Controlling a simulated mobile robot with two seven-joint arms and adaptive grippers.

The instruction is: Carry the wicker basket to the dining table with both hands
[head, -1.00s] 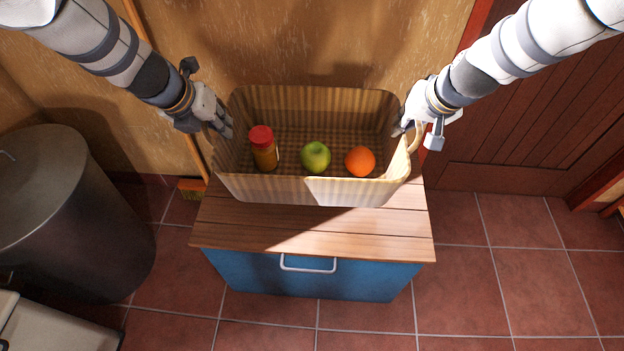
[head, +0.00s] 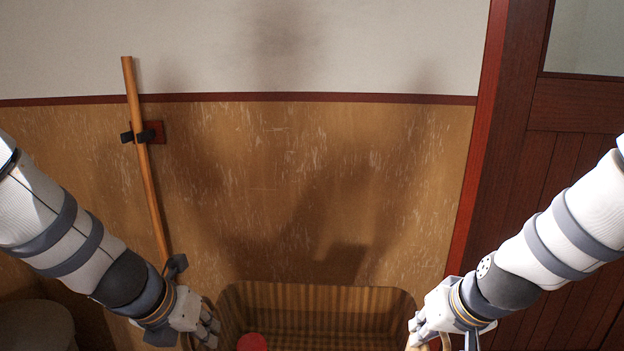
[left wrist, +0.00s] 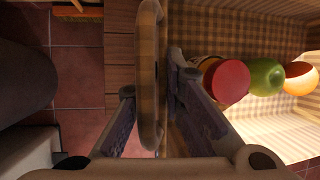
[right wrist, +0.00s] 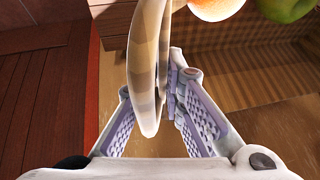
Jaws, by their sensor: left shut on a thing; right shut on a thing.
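The woven wicker basket (head: 320,300) is at the bottom of the head view, its near part cut off. My left gripper (head: 208,332) is shut on its left handle, a looped band (left wrist: 150,75) in the left wrist view. My right gripper (head: 418,330) is shut on its right handle (right wrist: 147,70), seen in the right wrist view. Inside are a red-lidded jar (left wrist: 230,82), a green apple (left wrist: 266,77) and an orange (left wrist: 300,77). Whether the basket touches the wooden top below cannot be told. No dining table is in view.
A worn yellow-brown wall (head: 300,180) stands behind the basket. A broom handle (head: 146,160) hangs in a wall clip at left. A dark red door (head: 560,200) is at right. The wooden cabinet top (left wrist: 120,85) and tiled floor show in the left wrist view.

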